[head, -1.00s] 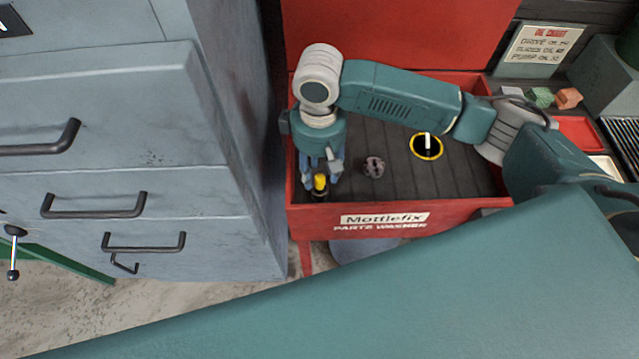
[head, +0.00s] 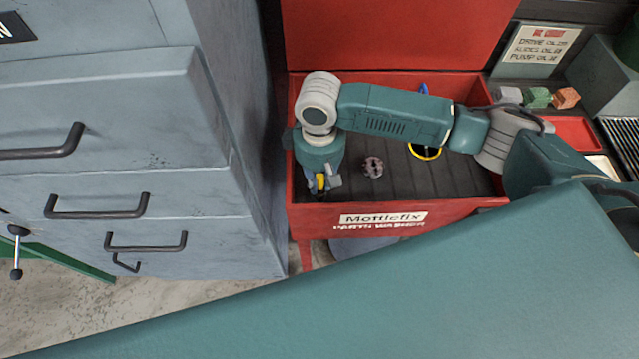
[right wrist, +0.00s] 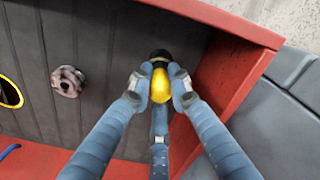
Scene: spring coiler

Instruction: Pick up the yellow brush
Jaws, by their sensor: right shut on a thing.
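The yellow brush (head: 320,182) is at the left front corner of the red parts washer (head: 460,207). My right gripper (head: 321,184) points down over it and hides most of it. In the right wrist view the brush shows a yellow handle (right wrist: 160,86) and a dark end (right wrist: 160,57). The blue fingers of my right gripper (right wrist: 160,88) are shut around the yellow handle from both sides, with a third finger below. Whether the brush touches the washer floor cannot be told. My left gripper is not in view.
A grey gear-like part (head: 372,167) lies on the ribbed washer floor, right of the gripper. The red washer wall (right wrist: 225,85) is close beside the fingers. A grey drawer cabinet (head: 120,190) stands at left.

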